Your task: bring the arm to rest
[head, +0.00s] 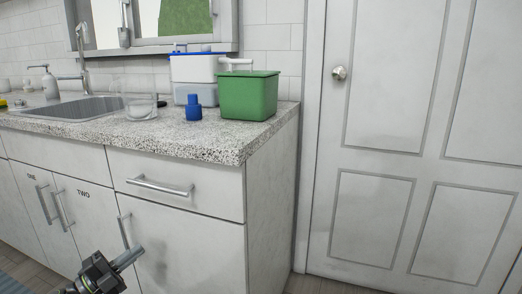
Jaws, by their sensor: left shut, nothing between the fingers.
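My left gripper (137,252) shows at the bottom of the head view, left of the middle. Its dark body is low in the picture and its grey fingers point up and to the right. The fingers are shut and hold nothing. In the picture the fingertips lie in front of the white cabinet door, just below its upright handle (124,231). I cannot tell how far apart they are in depth. My right gripper is not in view.
The speckled counter (215,140) holds a green bin (248,97), a blue bottle (193,107), a white-and-blue container (190,72), a clear bowl (140,108) and a sink (80,108). Below is a drawer handle (160,186). A closed white door (390,160) stands at the right.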

